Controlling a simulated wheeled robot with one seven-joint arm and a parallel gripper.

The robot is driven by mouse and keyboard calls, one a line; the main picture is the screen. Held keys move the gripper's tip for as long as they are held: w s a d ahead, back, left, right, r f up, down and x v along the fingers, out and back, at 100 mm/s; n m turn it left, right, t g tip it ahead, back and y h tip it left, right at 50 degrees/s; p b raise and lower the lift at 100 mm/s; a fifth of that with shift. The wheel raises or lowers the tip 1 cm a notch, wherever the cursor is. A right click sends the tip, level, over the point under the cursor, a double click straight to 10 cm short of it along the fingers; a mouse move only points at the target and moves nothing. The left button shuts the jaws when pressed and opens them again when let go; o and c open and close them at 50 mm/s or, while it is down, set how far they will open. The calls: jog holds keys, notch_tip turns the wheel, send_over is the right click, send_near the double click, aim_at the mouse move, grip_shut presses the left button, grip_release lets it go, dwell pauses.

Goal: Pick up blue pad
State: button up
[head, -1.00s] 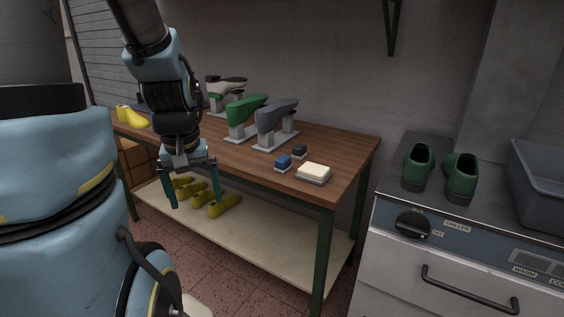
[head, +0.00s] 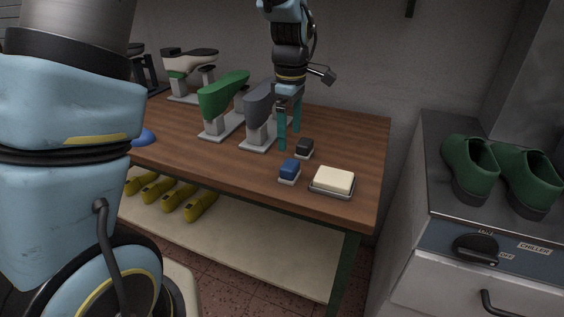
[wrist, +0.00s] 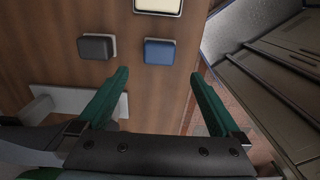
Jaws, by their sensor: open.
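The blue pad (head: 289,170) is a small block on a pale base. It lies on the wooden table (head: 180,137) near its front edge, left of a cream block. In the wrist view the blue pad (wrist: 159,52) is ahead of the fingers, between their lines. My gripper (head: 289,148) is open and empty, with teal fingers pointing down above the table, beyond the blue pad and near the grey shoe last. The fingers also show in the wrist view (wrist: 160,75), apart from the pad.
A dark pad (head: 305,147) lies close behind the blue one. The cream block (head: 333,180) sits on a tray to the right. Grey (head: 258,118) and green (head: 222,97) lasts stand to the left. Green shoes (head: 470,166) stand on the counter.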

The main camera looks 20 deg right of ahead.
aim_at(290, 164)
notch_tip(290, 164, down, 5)
jog(key=shift+f+p, duration=0.1)
jog(key=shift+p, duration=0.4)
jog(key=shift+d+f+p, duration=0.1)
jog(key=shift+f+p, duration=0.9)
jog(key=shift+f, duration=1.65)
jog(key=c, duration=1.3)
jog(key=shift+r, duration=0.15)
notch_tip(290, 164, up, 10)
jog(key=shift+f+b, duration=0.1)
jog(key=shift+b, duration=1.1)
